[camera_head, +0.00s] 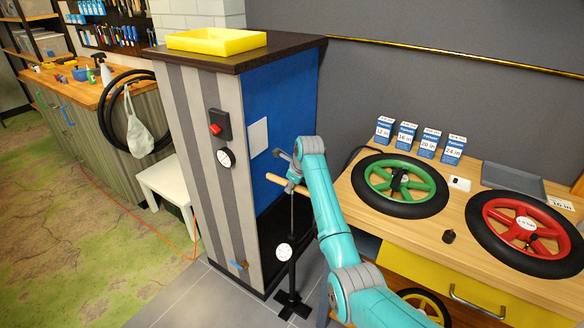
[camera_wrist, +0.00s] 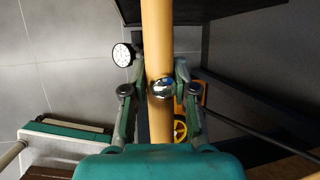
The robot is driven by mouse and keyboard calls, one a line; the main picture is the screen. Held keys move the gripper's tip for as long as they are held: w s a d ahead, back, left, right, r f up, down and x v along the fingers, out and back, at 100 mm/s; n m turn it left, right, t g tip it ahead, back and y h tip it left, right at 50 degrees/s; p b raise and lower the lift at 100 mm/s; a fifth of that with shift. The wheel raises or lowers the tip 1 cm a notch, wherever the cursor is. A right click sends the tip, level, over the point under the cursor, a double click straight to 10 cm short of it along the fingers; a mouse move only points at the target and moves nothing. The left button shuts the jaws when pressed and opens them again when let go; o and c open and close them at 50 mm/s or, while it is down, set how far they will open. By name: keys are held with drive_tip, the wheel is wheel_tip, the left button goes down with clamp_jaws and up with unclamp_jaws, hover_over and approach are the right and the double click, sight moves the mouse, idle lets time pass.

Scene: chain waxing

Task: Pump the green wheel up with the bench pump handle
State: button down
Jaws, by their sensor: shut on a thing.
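The green wheel (camera_head: 428,178) with its black tyre lies flat on the wooden bench at the right. The bench pump stands on the floor left of the bench, with a black foot (camera_head: 291,304), a round white gauge (camera_head: 284,252) and a wooden crossbar handle (camera_head: 276,179). My gripper (camera_head: 291,178) is shut on the handle, above the pump's shaft. In the wrist view the handle (camera_wrist: 157,35) runs between my two fingers (camera_wrist: 156,92), and the gauge (camera_wrist: 122,54) shows beyond. My arm hides part of the bench's left edge. The green wheel's valve cannot be made out.
A red wheel (camera_head: 488,219) lies to the right of the green one. Several blue-and-white boxes (camera_head: 428,143) stand behind them. A tall cabinet with a blue side (camera_head: 283,120) rises close behind the pump. A yellow drawer (camera_head: 450,290) is below the bench top.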

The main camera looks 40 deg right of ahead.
sight(300, 187)
wheel_tip(300, 187, down, 8)
drive_tip(key=shift+s, duration=0.15)
idle(0.3)
drive_tip(key=c, duration=0.9)
unclamp_jaws()
drive_tip(key=shift+d, duration=0.1)
drive_tip(key=shift+r, duration=0.1)
drive_tip(key=shift+r, duration=0.1)
drive_tip(key=shift+r, duration=0.2)
drive_tip(key=v, duration=1.1)
drive_tip(key=shift+s+r, duration=0.1)
drive_tip(key=shift+s, duration=0.05)
drive_tip(key=shift+r, duration=0.15)
